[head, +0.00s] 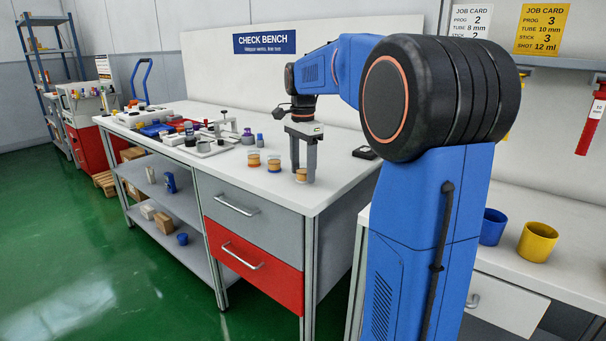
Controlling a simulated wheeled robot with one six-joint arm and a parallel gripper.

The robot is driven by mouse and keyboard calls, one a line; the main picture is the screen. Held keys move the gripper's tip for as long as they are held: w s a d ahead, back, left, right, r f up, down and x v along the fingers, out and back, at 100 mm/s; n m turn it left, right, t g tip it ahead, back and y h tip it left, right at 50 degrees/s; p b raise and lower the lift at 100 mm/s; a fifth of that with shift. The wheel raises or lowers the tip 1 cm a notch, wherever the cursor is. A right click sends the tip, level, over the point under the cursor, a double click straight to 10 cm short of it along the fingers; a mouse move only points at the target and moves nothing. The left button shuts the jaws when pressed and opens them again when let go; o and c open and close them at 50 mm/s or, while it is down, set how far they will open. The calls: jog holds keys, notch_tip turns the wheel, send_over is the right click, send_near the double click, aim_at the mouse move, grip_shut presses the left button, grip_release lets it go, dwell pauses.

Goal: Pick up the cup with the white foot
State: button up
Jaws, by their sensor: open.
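Three small orange-and-clear cups stand near the front right of the white check bench (330,190). They are the left cup (254,161), the middle cup (274,164) and the right cup (301,176). They are too small here to tell surely which has the white foot. My gripper (303,171) points straight down at the right cup, its fingers open. The right cup shows at the fingertips, partly hidden by them. I cannot tell whether the fingers touch it. The left and middle cups are apart from the gripper, to its left.
A small purple bottle (248,137) and a grey stand (224,128) are behind the left cup. A dark flat device (364,153) lies right of the gripper. Trays and tools crowd the bench's left. A blue pot (492,227) and yellow pot (538,242) stand on the right-hand bench.

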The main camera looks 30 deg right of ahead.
jog(key=shift+f, duration=0.1)
jog(key=c, duration=1.1)
